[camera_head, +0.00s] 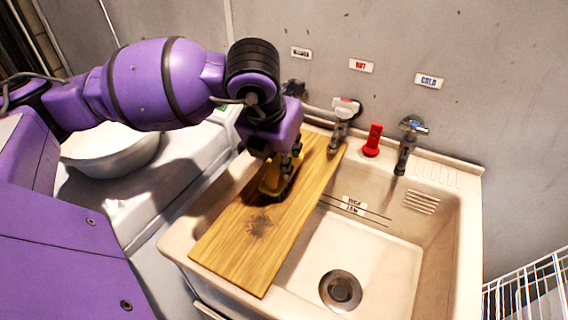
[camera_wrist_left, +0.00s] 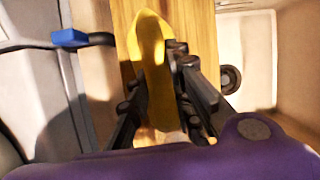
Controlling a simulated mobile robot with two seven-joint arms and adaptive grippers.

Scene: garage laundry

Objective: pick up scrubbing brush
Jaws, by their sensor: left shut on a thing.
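The scrubbing brush (camera_head: 270,182) has a yellow body and is at the wooden board lying across the left part of the sink. In the left wrist view the yellow brush (camera_wrist_left: 152,60) sits between the dark fingers. My left gripper (camera_head: 287,172) reaches down from above and is shut on the brush. The left gripper (camera_wrist_left: 160,105) hides part of the brush's near end. I cannot tell whether the brush touches the board. My right gripper is in neither view.
The wooden board (camera_head: 240,240) bridges the sink (camera_head: 466,200), whose basin is open to the right with a drain (camera_head: 340,291). Taps (camera_head: 405,150) and a red object (camera_head: 373,140) stand along the back rim. A white bowl (camera_head: 115,160) is at left, a wire rack (camera_head: 530,290) at lower right.

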